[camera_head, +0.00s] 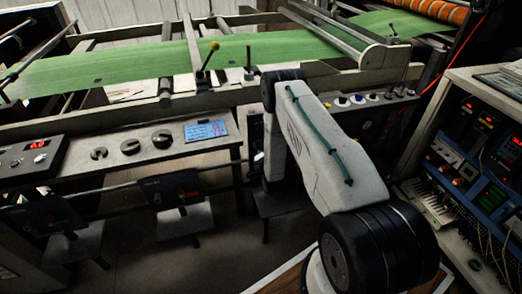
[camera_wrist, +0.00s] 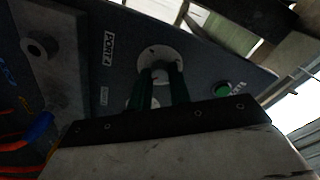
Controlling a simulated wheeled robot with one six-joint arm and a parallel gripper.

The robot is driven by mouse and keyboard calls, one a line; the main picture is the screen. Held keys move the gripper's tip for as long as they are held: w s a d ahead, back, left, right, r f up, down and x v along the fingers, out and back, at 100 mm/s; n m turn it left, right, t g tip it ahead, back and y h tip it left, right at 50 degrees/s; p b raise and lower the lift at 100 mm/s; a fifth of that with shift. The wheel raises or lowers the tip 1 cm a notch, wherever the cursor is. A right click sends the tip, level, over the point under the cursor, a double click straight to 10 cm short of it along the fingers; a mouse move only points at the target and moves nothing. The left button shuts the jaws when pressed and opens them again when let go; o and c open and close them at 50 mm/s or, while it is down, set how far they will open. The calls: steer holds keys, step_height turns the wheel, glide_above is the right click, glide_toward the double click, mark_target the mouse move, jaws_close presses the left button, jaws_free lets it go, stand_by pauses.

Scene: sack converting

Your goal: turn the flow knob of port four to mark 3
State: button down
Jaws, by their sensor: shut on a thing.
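In the wrist view, the flow knob (camera_wrist: 158,75) stands on a pale round plate (camera_wrist: 157,54) on a dark panel, beside a label (camera_wrist: 107,49) that appears to read "PORT 4". My gripper (camera_wrist: 163,85) has its two dark green fingers on either side of the knob and is shut on it. The fingers cover much of the knob. Its pointer and the mark it stands at cannot be read. In the head view my arm hides the gripper and this knob.
In the wrist view, another round knob (camera_wrist: 40,46) is at the left, a green button (camera_wrist: 222,90) at the right, and a blue-and-orange cable (camera_wrist: 38,128) low left. In the head view, a green web (camera_head: 130,66) crosses the machine, and an instrument rack (camera_head: 480,150) stands at right.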

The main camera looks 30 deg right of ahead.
stand_by(0.4)
steer(key=c, duration=1.3)
jaws_free()
steer(key=shift+d, duration=0.1)
steer(key=v, duration=0.8)
